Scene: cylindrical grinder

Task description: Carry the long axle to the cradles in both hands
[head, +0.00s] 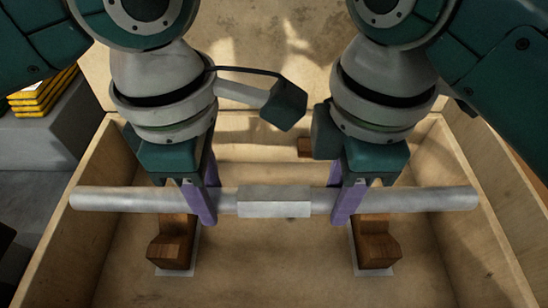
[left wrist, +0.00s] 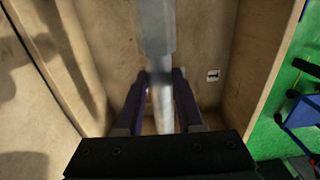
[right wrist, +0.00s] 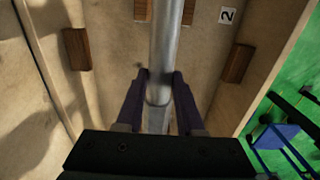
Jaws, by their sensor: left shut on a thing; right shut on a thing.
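The long axle (head: 275,202) is a grey metal bar with a thicker block at its middle, lying level across the head view. My left gripper (head: 200,203) is shut on it left of the block, and my right gripper (head: 346,204) is shut on it right of the block. Both wrist views show the axle between the fingers (left wrist: 160,95) (right wrist: 158,90). The left cradle (head: 172,245) and right cradle (head: 375,245) are brown wooden blocks on white pads. The axle hides their far parts; I cannot tell whether it touches them.
A wooden crate (head: 505,260) surrounds the cradles; the axle's ends overlap its side walls in the head view. A small brown block (head: 305,147) is near its back wall. Labels 1 (left wrist: 213,75) and 2 (right wrist: 227,15) mark the floor. Yellow items (head: 42,95) are stacked outside, left.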

